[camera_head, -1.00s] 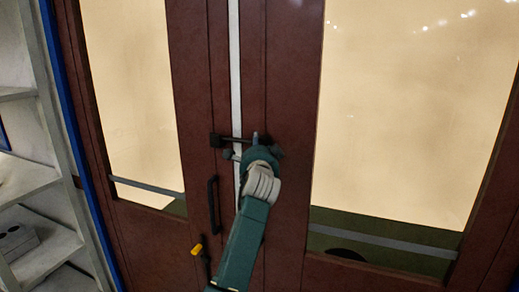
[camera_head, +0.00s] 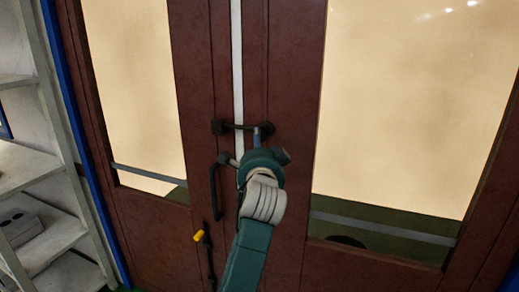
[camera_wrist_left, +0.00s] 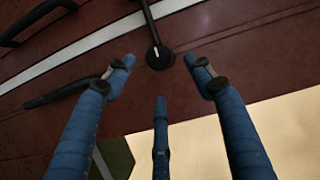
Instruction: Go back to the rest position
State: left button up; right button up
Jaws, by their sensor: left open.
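My left gripper (camera_head: 258,140) is in front of the brown double door, just below the dark latch bar (camera_head: 235,126). The bar lies across the pale strip (camera_head: 237,60) between the door leaves. In the left wrist view, my gripper (camera_wrist_left: 159,68) has three blue fingers spread wide with nothing between them. The latch bar (camera_wrist_left: 150,25) ends in a round pivot with a white mark, just beyond the fingertips. I cannot tell whether a finger touches it. My right gripper is out of view.
A black pull handle (camera_head: 212,190) and a yellow-tipped lever (camera_head: 199,237) stick out left of my arm. Pale shelving (camera_head: 62,238) stands at the far left. Large lit panes (camera_head: 400,110) fill the doors. The right side before the door looks clear.

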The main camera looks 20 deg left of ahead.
pick_arm(q)
jog(key=shift+s+d, duration=0.15)
jog(key=shift+s, duration=0.45)
